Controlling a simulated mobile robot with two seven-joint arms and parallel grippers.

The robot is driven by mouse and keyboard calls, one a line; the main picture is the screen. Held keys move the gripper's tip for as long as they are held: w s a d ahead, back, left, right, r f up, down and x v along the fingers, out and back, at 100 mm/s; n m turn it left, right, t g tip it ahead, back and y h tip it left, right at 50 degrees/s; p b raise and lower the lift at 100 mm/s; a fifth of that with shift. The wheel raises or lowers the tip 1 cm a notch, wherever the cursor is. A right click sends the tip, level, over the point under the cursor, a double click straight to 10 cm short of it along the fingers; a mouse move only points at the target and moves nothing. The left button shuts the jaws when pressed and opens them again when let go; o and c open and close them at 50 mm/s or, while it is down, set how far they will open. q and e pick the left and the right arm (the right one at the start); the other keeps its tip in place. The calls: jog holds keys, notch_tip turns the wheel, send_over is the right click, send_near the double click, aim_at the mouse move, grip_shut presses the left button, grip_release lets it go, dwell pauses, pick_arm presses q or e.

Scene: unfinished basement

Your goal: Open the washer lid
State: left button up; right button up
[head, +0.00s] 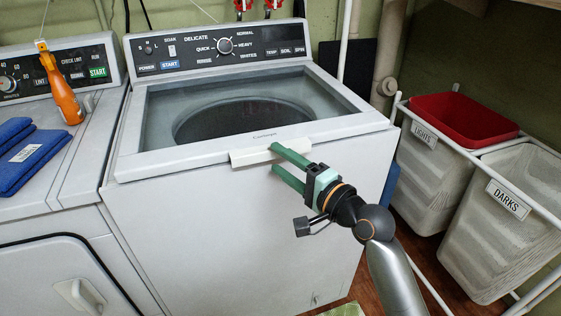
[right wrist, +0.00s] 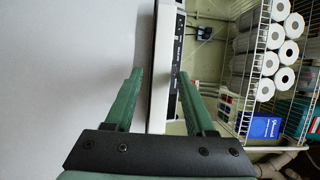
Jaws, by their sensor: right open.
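The white washer (head: 230,230) stands in the middle of the head view. Its lid (head: 140,163) has a white frame and a clear window, and lies shut, with the dark round drum showing through. A white handle lip (head: 243,158) juts from the lid's front edge. My right gripper (head: 274,158) is open at this lip, one green finger at its top and the other below it. In the right wrist view, the white lip edge (right wrist: 157,90) runs between the two spread fingers (right wrist: 160,78). Whether either finger touches it I cannot tell. My left gripper is not in view.
At right, a rack holds hampers marked lights (head: 425,180) and darks (head: 490,230), and a red basket (head: 465,118). The washer's control panel (head: 215,50) rises behind the lid.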

jog(key=shift+w+a, duration=0.25)
jog(key=shift+w, duration=0.05)
jog(key=shift+c, duration=0.2)
jog(key=shift+f, duration=0.1)
grip_shut()
